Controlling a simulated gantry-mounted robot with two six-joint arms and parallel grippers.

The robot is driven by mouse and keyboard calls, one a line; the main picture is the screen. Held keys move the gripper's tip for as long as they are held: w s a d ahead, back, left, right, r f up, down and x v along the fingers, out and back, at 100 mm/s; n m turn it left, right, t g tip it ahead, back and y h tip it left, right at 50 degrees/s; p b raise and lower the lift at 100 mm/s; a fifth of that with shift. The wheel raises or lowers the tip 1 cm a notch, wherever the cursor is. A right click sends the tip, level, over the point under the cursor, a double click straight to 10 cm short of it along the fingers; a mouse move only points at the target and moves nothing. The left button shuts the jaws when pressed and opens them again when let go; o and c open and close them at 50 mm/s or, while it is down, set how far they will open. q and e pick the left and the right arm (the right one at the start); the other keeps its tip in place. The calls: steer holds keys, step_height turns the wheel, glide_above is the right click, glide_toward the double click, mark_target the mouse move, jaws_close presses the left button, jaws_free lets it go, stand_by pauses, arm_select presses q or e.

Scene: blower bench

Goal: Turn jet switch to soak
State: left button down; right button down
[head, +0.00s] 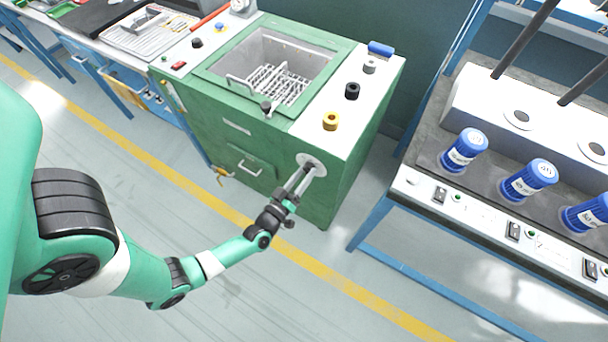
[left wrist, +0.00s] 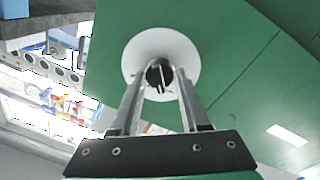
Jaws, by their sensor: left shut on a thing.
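The jet switch is a dark knob (left wrist: 159,74) at the middle of a round white plate (left wrist: 178,48) on the green cabinet's front. In the head view the plate (head: 312,164) sits at the cabinet's upper right front corner. My left gripper (head: 307,171) reaches it from below and in front. In the left wrist view its two fingers (left wrist: 160,88) close on the knob from both sides. The fingers partly hide the knob, and I cannot read any soak mark on the plate. My right gripper is not in view.
The green cabinet (head: 335,190) has an open basin with a wire rack (head: 278,84) on top. A bench with several blue-capped jars (head: 464,150) is at right. The floor in front is clear.

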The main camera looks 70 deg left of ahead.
arm_select(q)
steer(key=shift+n, duration=0.7)
steer(key=shift+c, duration=2)
jaws_free()
steer(key=p+v, duration=0.3)
steer(key=v, duration=0.8)
steer(key=shift+s+d, duration=0.2)
steer(key=shift+s, duration=0.05)
